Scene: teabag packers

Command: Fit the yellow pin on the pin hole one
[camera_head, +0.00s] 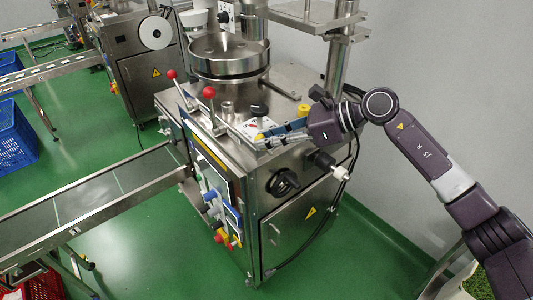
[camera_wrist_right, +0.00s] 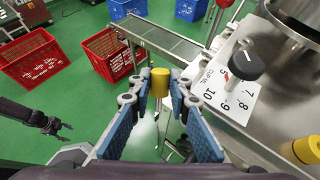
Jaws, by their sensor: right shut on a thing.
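My right gripper (camera_head: 270,136) is over the top of the steel machine. In the right wrist view, its blue-padded fingers (camera_wrist_right: 160,100) are shut on the yellow pin (camera_wrist_right: 160,82), held upright at the fingertips. The pin also shows as a small yellow spot in the head view (camera_head: 260,136). A white numbered plate (camera_wrist_right: 215,80) lies on the machine top, to the right of the pin in the wrist view. I cannot make out pin hole one. A dark gripper, my left (camera_wrist_right: 52,127), hangs at the left of the wrist view; its finger gap is unclear.
A black knob (camera_wrist_right: 245,65) stands on the plate. Another yellow piece (camera_wrist_right: 307,150) is at the lower right. A steel bowl (camera_head: 229,55) and red-topped levers (camera_head: 209,92) rise from the machine. A conveyor (camera_head: 95,200) runs left. Red crates (camera_wrist_right: 35,58) stand on the green floor.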

